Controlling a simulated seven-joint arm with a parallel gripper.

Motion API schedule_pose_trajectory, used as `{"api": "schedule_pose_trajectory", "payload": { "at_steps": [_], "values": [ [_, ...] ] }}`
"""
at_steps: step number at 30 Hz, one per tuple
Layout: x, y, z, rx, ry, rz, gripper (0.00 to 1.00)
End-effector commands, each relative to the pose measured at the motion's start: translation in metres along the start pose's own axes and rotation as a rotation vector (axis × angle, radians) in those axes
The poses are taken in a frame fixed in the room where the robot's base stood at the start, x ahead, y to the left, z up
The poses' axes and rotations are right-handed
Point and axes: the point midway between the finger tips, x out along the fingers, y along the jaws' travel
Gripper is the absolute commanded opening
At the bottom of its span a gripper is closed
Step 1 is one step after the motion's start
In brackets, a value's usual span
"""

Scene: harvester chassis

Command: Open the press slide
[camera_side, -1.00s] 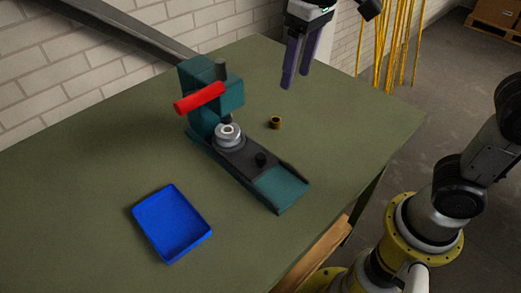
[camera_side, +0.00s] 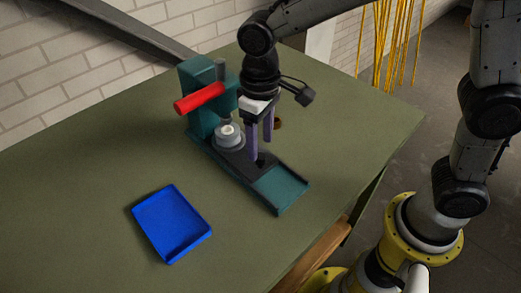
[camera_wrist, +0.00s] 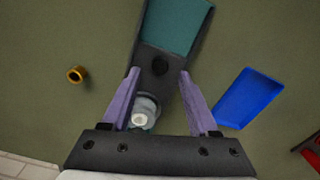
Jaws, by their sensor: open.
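The teal press (camera_side: 201,76) with a red handle (camera_side: 199,98) stands on the table. Its dark slide (camera_side: 229,157) lies in the base rails and carries a round metal fixture (camera_side: 229,134), under the press head. The slide's black knob (camera_side: 261,162) is partly hidden behind a finger; it shows clearly in the wrist view (camera_wrist: 160,66). My gripper (camera_side: 260,147) is open, pointing down above the slide, its purple fingers on either side of the knob's line. In the wrist view my gripper (camera_wrist: 158,73) has the knob between and just beyond its fingertips. I cannot tell whether they touch it.
A blue tray (camera_side: 150,233) stands left of the press base, also in the wrist view (camera_wrist: 222,116). A brass ring (camera_wrist: 77,75) lies on the table, mostly hidden behind my gripper in the side view. The teal front channel (camera_side: 279,187) is empty.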

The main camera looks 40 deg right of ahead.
Motion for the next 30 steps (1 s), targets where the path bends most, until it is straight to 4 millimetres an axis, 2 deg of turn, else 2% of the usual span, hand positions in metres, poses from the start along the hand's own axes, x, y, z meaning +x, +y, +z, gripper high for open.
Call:
{"api": "schedule_pose_trajectory", "payload": {
  "at_steps": [3, 7, 19, 27, 29, 30],
  "values": [
    [0.018, 0.0, 0.001, 0.0, -0.002, 0.001, 0.6],
    [0.03, 0.0, 0.001, 0.0, -0.002, 0.0, 0.6],
    [0.036, 0.0, 0.0, 0.0, 0.001, 0.0, 0.6],
    [0.036, 0.0, 0.0, 0.0, 0.001, 0.0, 0.12],
    [0.036, 0.0, 0.0, 0.0, 0.001, 0.0, 0.01],
    [0.036, 0.0, 0.0, 0.0, 0.001, 0.0, 0.0]
  ]
}}
